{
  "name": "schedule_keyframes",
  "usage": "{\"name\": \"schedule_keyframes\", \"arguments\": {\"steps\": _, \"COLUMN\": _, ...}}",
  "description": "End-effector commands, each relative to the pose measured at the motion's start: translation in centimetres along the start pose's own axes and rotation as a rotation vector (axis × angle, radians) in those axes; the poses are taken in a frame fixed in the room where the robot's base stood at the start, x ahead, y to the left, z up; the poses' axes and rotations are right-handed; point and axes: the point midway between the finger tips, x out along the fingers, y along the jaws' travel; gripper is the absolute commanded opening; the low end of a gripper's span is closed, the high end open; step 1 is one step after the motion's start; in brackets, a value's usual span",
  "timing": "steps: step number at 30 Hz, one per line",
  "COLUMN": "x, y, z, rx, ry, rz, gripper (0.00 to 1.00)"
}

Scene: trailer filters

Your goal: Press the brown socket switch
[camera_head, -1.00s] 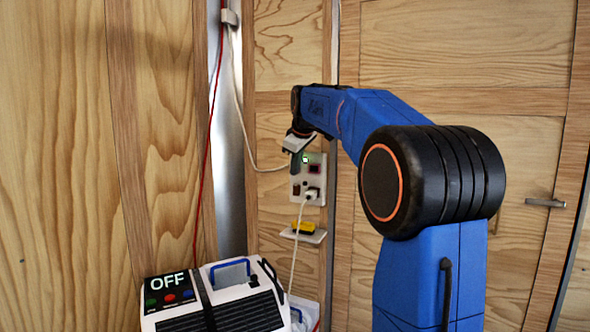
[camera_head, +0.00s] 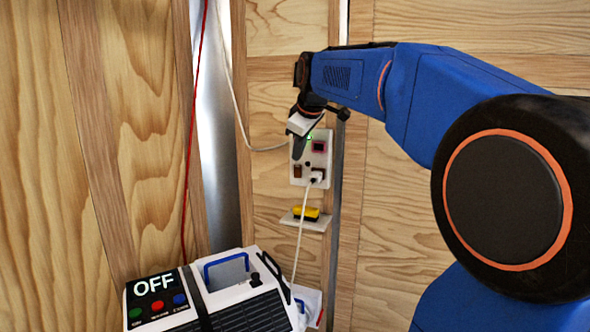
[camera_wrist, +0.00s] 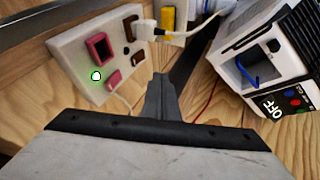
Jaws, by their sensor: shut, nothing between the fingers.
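The brown socket switch (camera_head: 297,171) is at the lower left of the white socket panel (camera_head: 325,160) on the wooden wall. In the wrist view it looks like a small brown block (camera_wrist: 131,50) beside the white plug (camera_wrist: 146,37). My gripper (camera_head: 298,156) is shut and empty, in front of the panel's left side and just above the brown switch in the head view. In the wrist view my fingertips (camera_wrist: 160,82) point toward the panel's edge, apart from the switch in the picture. I cannot tell the exact gap or any contact.
A white machine showing OFF (camera_head: 230,285) stands lower left. Cables hang nearby.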

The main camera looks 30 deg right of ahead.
Motion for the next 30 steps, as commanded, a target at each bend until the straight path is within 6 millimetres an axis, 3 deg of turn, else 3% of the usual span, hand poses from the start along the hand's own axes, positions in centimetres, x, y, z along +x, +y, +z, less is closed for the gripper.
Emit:
{"name": "schedule_keyframes", "arguments": {"steps": 9, "x": 0.1, "y": 0.0, "z": 0.0, "rx": 0.000, "ry": -0.001, "rz": 0.000, "gripper": 0.00}}
{"name": "schedule_keyframes", "arguments": {"steps": 14, "x": 1.2, "y": 0.0, "z": 0.0, "rx": 0.000, "ry": -0.003, "rz": -0.003, "gripper": 0.00}}
{"name": "schedule_keyframes", "arguments": {"steps": 30, "x": 10.2, "y": 0.0, "z": 0.1, "rx": 0.000, "ry": -0.003, "rz": -0.003, "gripper": 0.00}}
